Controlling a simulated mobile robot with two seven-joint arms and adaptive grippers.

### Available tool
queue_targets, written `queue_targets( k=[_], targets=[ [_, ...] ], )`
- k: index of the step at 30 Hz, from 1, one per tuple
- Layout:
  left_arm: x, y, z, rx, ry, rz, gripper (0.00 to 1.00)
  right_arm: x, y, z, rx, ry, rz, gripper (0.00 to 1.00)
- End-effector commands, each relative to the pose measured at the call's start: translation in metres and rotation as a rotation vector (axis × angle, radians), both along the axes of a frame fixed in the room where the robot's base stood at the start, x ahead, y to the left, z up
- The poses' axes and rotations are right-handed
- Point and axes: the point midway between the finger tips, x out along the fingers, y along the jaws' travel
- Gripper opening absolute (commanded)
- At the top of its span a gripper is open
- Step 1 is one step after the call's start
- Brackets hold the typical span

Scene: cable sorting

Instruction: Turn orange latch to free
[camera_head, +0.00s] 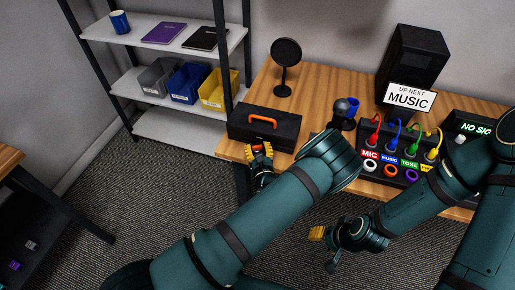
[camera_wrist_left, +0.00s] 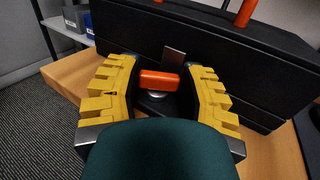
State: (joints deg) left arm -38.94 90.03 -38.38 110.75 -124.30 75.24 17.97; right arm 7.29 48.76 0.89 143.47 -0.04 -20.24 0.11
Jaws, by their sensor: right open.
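A black case (camera_head: 285,127) with an orange handle (camera_head: 263,122) sits at the left end of the wooden table. The orange latch (camera_wrist_left: 160,80) is on the front of the case and lies roughly level, with a grey metal plate behind it. My left gripper (camera_head: 262,149) is in front of the case. In the left wrist view its yellow fingers (camera_wrist_left: 163,72) stand open on either side of the latch, with a small gap at each side. My right gripper (camera_head: 318,234) is open and empty, low in front of the table; its fingers are partly hidden.
A black round-headed stand (camera_head: 285,65) is behind the case. A shelf with bins (camera_head: 188,82) is at the left.

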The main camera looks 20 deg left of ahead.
Motion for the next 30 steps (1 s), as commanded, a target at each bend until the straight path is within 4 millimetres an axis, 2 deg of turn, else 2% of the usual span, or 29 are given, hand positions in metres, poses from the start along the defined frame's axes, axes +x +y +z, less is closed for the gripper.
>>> queue_targets(
  k=[11, 23, 30],
  targets=[
    [0.0, 0.001, 0.001, 0.002, 0.001, -0.034, 0.05, -0.001, 0.0, 0.006, 0.0, 0.002, 0.001, 0.47],
    [-0.002, 0.004, 0.003, 0.003, 0.003, -0.279, 0.05, -0.006, 0.001, 0.038, 0.003, 0.015, 0.003, 0.47],
    [-0.001, 0.005, 0.002, 0.002, 0.001, -0.425, 0.05, 0.0, 0.0, 0.054, 0.0, 0.001, -0.007, 0.47]
  ],
)
